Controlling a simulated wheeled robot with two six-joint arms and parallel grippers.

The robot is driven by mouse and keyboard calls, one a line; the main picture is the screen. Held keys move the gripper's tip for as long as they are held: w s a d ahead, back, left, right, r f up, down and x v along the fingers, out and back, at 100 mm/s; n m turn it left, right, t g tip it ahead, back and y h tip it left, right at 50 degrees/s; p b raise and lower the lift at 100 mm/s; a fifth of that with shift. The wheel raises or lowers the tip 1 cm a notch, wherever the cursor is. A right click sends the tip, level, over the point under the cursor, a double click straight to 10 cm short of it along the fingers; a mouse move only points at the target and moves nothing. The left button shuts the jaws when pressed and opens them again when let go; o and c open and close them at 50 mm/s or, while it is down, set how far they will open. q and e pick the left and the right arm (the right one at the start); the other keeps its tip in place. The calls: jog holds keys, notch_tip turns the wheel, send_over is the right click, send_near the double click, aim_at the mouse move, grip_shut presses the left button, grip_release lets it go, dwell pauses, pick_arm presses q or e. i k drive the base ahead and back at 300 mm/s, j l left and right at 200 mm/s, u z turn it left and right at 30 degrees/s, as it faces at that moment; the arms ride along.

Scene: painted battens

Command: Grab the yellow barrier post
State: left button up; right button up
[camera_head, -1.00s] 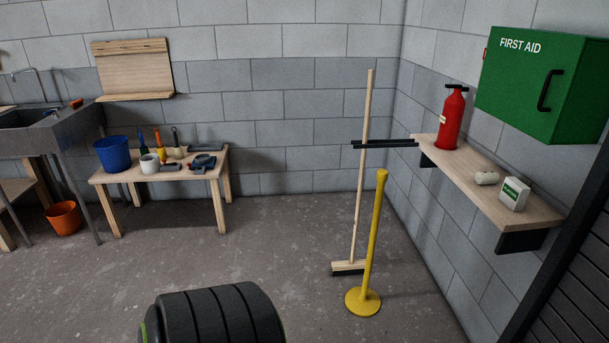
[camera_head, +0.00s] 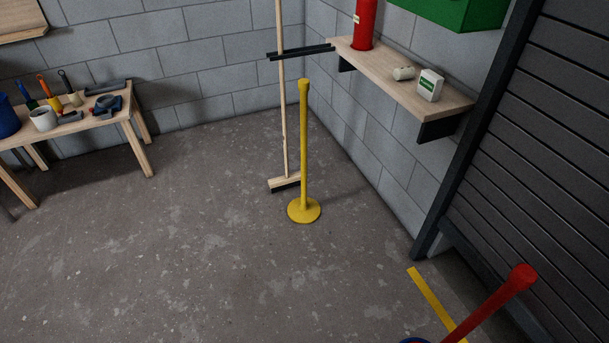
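The yellow barrier post (camera_head: 304,150) stands upright on its round base on the concrete floor, near the wall corner. It is in front of a wooden push broom (camera_head: 284,120) that stands in a black wall holder. Nothing is seen holding the post. Neither of my grippers is in the head view.
A wooden shelf (camera_head: 405,82) with a fire extinguisher (camera_head: 364,24), a roll and a white box juts from the right wall. A red post (camera_head: 490,303) stands at the lower right by a yellow floor stripe (camera_head: 432,298) and a dark shutter (camera_head: 540,150). The floor before the yellow post is clear.

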aim_at(303, 209)
jog(key=i+z, duration=0.25)
jog(key=i, duration=0.3)
jog(key=i+j+z, duration=0.1)
jog(key=i+z, duration=0.2)
jog(key=i, duration=0.25)
